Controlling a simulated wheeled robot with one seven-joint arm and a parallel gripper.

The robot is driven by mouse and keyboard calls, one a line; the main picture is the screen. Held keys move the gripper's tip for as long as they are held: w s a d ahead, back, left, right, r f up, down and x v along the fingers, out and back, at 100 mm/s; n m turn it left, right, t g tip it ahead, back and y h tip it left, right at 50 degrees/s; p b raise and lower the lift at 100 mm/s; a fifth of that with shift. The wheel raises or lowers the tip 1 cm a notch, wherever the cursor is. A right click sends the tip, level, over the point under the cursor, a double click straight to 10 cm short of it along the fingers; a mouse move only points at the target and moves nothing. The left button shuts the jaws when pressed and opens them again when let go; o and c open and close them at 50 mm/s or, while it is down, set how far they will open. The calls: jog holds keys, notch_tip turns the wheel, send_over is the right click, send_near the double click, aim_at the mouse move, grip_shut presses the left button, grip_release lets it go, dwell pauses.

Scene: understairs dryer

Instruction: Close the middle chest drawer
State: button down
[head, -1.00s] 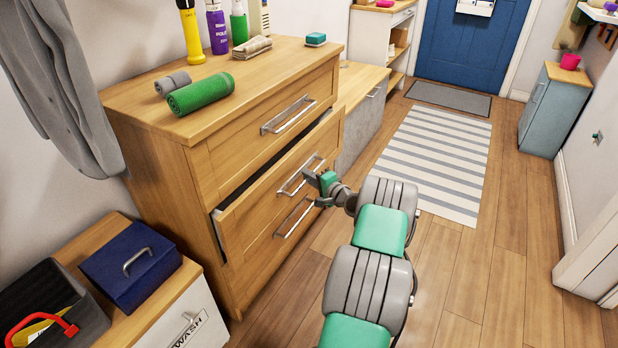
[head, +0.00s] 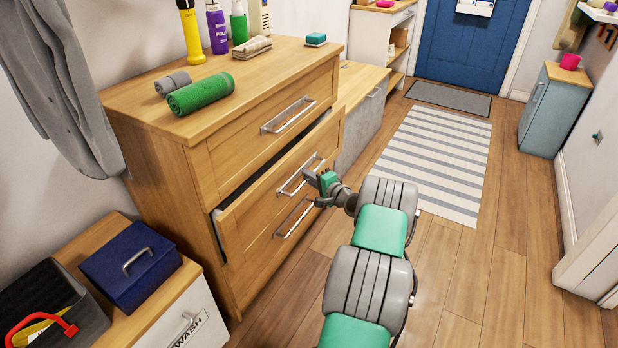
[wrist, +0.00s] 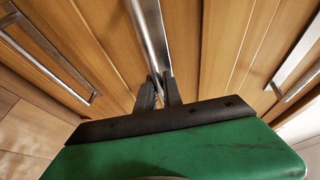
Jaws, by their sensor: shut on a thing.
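The wooden chest (head: 165,190) stands against the left wall in the head view. Its middle drawer (head: 250,215) is pulled out a little, with a dark gap along its top edge. The middle drawer's metal bar handle (head: 293,182) runs to my gripper (head: 314,188). In the wrist view, the fingers of my gripper (wrist: 160,92) are closed around the handle bar (wrist: 149,35). The upper drawer (head: 265,130) and its handle (head: 288,115) are in line with the chest front. The bottom handle (head: 293,217) lies just below my gripper.
A green rolled towel (head: 201,94) and bottles stand on the chest top. A low cabinet with a blue box (head: 130,262) stands at the front left. A striped rug (head: 430,160) lies beyond my arm. The wood floor right of my arm is clear.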

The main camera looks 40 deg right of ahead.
aim_at(299, 172)
jog(key=w, duration=0.1)
jog(key=w+a, duration=0.1)
jog(key=w, duration=0.2)
jog(key=shift+a+f+b, duration=0.1)
jog(key=shift+a+b, duration=0.15)
jog(key=shift+b, duration=0.15)
jog(key=c, duration=1.6)
grip_release()
jog(key=shift+w, duration=0.1)
jog(key=shift+o, duration=0.5)
jog(key=shift+r, duration=0.2)
jog(key=shift+r, duration=0.1)
